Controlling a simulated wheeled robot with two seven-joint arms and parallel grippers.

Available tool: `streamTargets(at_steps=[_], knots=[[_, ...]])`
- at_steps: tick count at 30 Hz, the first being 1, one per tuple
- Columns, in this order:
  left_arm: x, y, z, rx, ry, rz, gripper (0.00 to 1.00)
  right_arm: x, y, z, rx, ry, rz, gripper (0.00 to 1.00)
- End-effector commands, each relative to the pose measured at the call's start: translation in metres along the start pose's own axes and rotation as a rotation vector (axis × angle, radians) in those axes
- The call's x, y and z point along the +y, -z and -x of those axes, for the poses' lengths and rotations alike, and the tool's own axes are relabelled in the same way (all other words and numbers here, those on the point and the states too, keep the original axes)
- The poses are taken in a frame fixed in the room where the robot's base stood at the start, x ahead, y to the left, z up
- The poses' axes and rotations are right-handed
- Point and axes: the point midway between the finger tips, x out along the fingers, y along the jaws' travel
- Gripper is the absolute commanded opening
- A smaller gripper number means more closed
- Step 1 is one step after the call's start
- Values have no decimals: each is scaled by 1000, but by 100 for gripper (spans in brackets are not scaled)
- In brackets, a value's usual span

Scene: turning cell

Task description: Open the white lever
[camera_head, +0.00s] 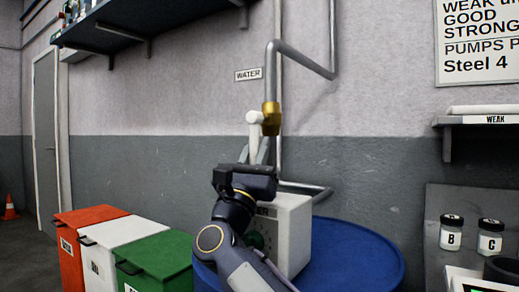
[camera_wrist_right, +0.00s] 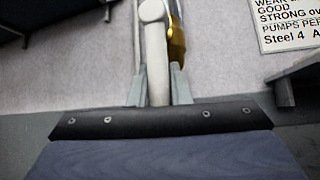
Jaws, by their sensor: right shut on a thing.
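The white lever (camera_head: 254,138) hangs down from a brass valve (camera_head: 271,118) on the grey water pipe in the head view. In the right wrist view the lever (camera_wrist_right: 156,62) runs down between my fingers, with the brass valve (camera_wrist_right: 176,42) just right of it. My right gripper (camera_head: 258,155) is at the lever's lower part. Its fingers (camera_wrist_right: 158,88) stand on both sides of the lever and are shut on it. The lever's lower end is hidden by my gripper. My left gripper is in neither view.
A blue drum (camera_head: 358,255) with a pale box (camera_head: 292,230) on it stands below the pipe. Red (camera_head: 88,216), white (camera_head: 118,232) and green (camera_head: 160,256) bins stand at the left. A shelf (camera_head: 480,121) and jars (camera_head: 451,232) are at the right. The wall is close behind the lever.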

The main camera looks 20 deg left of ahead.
Motion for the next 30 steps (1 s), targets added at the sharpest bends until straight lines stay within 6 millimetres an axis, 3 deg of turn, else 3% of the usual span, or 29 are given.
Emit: streamTargets(at_steps=[10, 11, 16, 25, 30], knots=[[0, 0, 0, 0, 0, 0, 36, 0, -1, 0, -2, 0, -6, 0], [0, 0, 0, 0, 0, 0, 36, 0, -2, -1, -2, 0, -6, 18], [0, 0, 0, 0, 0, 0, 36, 0, -1, -1, -2, 0, -5, 39], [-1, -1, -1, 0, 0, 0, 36, 0, 0, 2, -2, 0, -3, 39], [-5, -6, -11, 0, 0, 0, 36, 0, 1, 23, -2, -2, -4, 39]])
